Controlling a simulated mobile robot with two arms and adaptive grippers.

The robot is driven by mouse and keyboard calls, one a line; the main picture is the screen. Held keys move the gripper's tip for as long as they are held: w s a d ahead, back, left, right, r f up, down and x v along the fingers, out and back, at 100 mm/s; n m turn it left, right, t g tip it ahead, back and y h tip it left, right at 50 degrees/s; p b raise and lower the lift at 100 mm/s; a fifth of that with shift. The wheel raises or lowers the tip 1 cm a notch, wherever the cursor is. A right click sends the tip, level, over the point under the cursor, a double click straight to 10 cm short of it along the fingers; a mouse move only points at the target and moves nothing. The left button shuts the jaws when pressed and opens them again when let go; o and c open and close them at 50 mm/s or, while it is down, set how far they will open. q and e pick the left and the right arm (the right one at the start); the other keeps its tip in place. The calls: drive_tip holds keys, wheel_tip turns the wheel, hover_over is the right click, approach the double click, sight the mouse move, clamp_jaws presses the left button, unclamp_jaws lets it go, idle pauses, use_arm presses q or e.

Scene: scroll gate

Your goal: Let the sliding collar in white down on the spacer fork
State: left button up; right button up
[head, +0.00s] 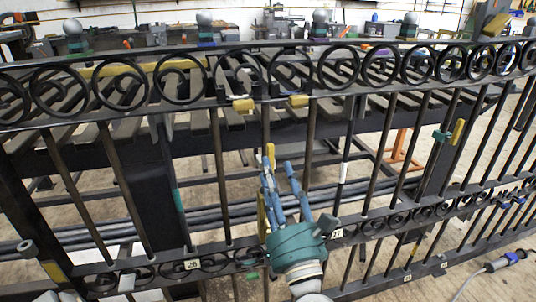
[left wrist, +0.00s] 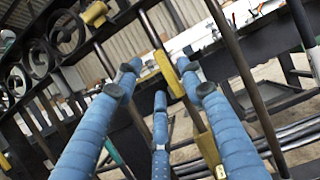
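My left gripper (head: 280,172) has teal palm and three blue fingers, in front of the gate bars. In the left wrist view its fingers (left wrist: 160,90) stand apart with nothing clearly between them. A yellow upright piece (head: 270,156) is beside the fingertips; it also shows in the left wrist view (left wrist: 168,74). A white-and-yellow piece (head: 243,104) hangs under the scroll rail, left of a yellow block (head: 298,100). A white band (head: 342,172) is on a bar to the right. I cannot tell which is the white collar or the spacer fork. The right gripper is not in view.
The dark gate has a scroll rail (head: 180,82) above and a lower rail with number plates 26 (head: 192,265) and 27 (head: 336,233). Upright bars stand close on both sides of the gripper. A slatted bench and pipes (head: 110,226) lie behind.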

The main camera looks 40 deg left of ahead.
sight(269, 156)
use_arm(q)
drive_tip(key=x, duration=0.6)
drive_tip(key=shift+w, duration=0.1)
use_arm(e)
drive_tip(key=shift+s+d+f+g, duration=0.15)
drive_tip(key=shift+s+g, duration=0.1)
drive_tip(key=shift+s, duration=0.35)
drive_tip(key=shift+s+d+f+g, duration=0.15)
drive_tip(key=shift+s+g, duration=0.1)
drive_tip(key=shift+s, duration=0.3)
use_arm(q)
drive_tip(key=shift+c, duration=0.5)
clamp_jaws()
